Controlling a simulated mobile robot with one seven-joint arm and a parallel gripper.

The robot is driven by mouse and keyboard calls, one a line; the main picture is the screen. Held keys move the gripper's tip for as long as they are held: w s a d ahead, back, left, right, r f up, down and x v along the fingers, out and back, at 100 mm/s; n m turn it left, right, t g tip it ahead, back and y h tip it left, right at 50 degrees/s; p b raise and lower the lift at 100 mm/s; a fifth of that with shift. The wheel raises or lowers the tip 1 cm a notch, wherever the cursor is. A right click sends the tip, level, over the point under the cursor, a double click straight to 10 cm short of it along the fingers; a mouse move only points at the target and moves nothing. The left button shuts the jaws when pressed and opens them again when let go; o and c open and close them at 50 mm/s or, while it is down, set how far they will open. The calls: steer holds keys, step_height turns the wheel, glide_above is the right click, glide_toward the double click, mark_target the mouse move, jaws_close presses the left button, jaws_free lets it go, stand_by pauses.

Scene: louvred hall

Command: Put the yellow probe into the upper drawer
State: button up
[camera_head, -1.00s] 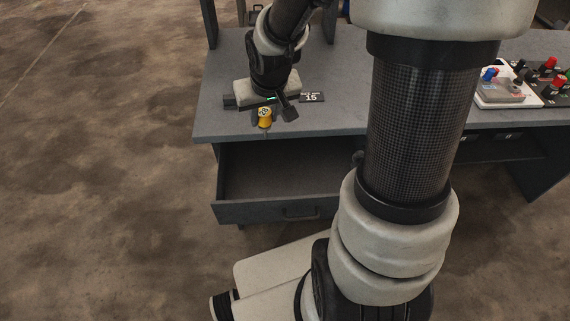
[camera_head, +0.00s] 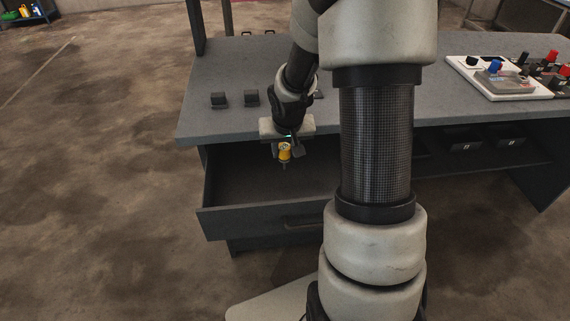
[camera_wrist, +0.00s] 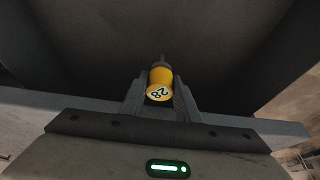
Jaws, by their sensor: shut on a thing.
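The yellow probe (camera_head: 285,151) has a round white end face marked 28, which shows in the wrist view (camera_wrist: 160,82). My gripper (camera_head: 284,148) is shut on it, with one finger on each side of the probe in the wrist view (camera_wrist: 160,90). A thin grey tip sticks out of the probe's far end. The upper drawer (camera_head: 262,222) is pulled out below the left part of the desk and looks empty. The probe is over the drawer's opening, and its exact height above the floor of the drawer is hard to tell.
The grey desk top (camera_head: 230,75) lies behind the drawer, with two small dark blocks (camera_head: 235,98) near its left front. A white control panel (camera_head: 500,78) with knobs stands at the right. My arm hides the desk's middle and the drawer's right end.

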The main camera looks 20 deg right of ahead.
mark_target(284, 162)
steer(key=shift+f+b, duration=0.6)
steer(key=shift+f, duration=1.3)
steer(key=shift+f+b, duration=0.55)
steer(key=shift+f, duration=0.1)
steer(key=o, duration=1.1)
steer(key=shift+c, duration=0.2)
